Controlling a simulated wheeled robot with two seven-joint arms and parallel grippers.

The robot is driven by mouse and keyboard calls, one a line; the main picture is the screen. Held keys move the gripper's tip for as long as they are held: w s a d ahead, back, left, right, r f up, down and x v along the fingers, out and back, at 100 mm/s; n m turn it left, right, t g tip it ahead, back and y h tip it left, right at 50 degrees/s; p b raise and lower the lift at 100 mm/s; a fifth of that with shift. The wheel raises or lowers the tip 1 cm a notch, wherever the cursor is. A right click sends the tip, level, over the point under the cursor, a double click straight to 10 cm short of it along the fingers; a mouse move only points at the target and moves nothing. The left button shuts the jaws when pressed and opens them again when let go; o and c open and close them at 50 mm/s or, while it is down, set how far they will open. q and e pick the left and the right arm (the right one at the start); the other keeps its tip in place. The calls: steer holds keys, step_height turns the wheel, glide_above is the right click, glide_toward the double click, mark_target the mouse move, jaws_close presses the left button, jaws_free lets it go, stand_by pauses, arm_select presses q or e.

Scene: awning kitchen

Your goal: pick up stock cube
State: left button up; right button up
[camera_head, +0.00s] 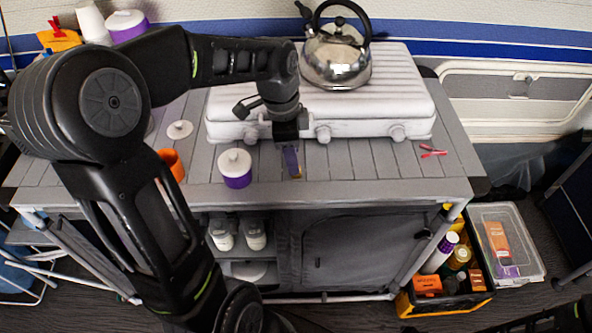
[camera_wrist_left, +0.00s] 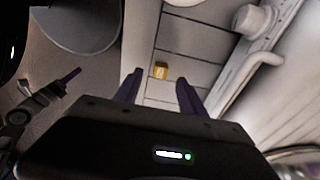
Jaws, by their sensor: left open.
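The stock cube is a small yellow-orange block (camera_wrist_left: 160,71) on the grey slatted tabletop in the left wrist view. It shows between and beyond my open fingertips, apart from both. My left gripper (camera_wrist_left: 158,86) is empty, with one dark purple finger on each side. In the head view my left gripper (camera_head: 291,160) points down over the table in front of the white stove. A sliver of yellow at its fingertips looks like the cube (camera_head: 298,176), mostly hidden by the fingers. My right gripper is not in view.
The white stove (camera_head: 385,112) with a steel kettle (camera_head: 336,62) stands just behind the gripper. A white-lidded purple jar (camera_head: 236,170) and an orange cup (camera_head: 172,163) stand to the left. A red item (camera_head: 433,150) lies at right. The front edge is close; the tabletop right of the gripper is clear.

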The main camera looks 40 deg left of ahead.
arm_select(q)
steer(key=f, duration=0.4)
steer(key=shift+w+d+f, duration=0.1)
steer(key=shift+w+d, duration=0.1)
stand_by(0.3)
jaws_close()
stand_by(0.4)
